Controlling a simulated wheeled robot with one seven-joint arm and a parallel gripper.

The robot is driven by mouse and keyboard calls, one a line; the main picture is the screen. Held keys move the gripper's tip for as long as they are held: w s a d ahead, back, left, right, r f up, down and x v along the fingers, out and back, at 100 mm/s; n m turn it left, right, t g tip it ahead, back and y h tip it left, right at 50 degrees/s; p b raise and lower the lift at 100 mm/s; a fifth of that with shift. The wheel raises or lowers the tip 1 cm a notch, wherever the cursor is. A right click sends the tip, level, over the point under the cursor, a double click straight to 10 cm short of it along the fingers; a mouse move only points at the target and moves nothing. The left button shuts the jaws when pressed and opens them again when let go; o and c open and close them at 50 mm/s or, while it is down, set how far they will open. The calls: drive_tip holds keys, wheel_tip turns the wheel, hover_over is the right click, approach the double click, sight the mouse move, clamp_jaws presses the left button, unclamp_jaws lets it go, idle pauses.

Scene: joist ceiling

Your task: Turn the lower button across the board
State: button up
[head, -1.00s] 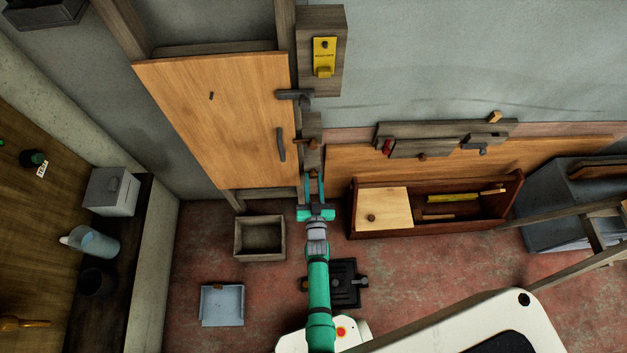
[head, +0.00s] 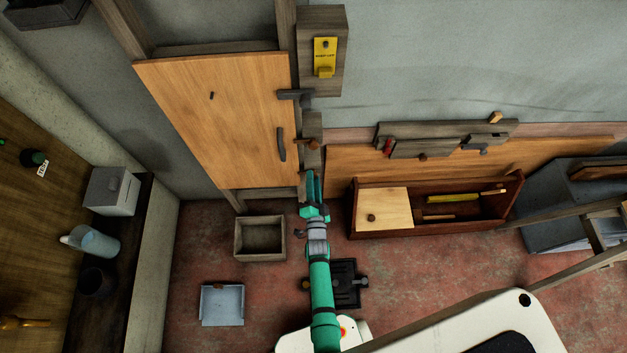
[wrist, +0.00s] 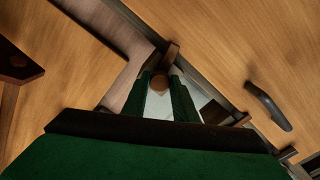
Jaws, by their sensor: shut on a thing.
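The wooden board (head: 220,110) with a dark handle stands upright at the left of a narrow post. An upper button (head: 292,94) lies across its right edge. My gripper (head: 313,176) is low on the post, by the board's lower right corner. In the wrist view its fingers stand on both sides of a round wooden knob of the lower button (wrist: 160,82), shut on it. The button's short brown bar slants up from the knob toward the board's edge. How far it overlaps the board I cannot tell. The board (wrist: 235,45) fills the upper right there.
An open wooden box (head: 259,238) stands on the floor below the board. A brown toolbox (head: 400,232) is close at the right of my gripper. A yellow device (head: 325,57) is fixed high on the wall. A blue-grey tray (head: 222,305) lies on the floor at the left.

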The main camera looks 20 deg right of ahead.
drive_tip(key=shift+s+d+m, duration=0.1)
drive_tip(key=shift+m, duration=1.5)
drive_tip(key=o, duration=1)
drive_tip(key=shift+o, duration=0.2)
drive_tip(key=v, duration=1.1)
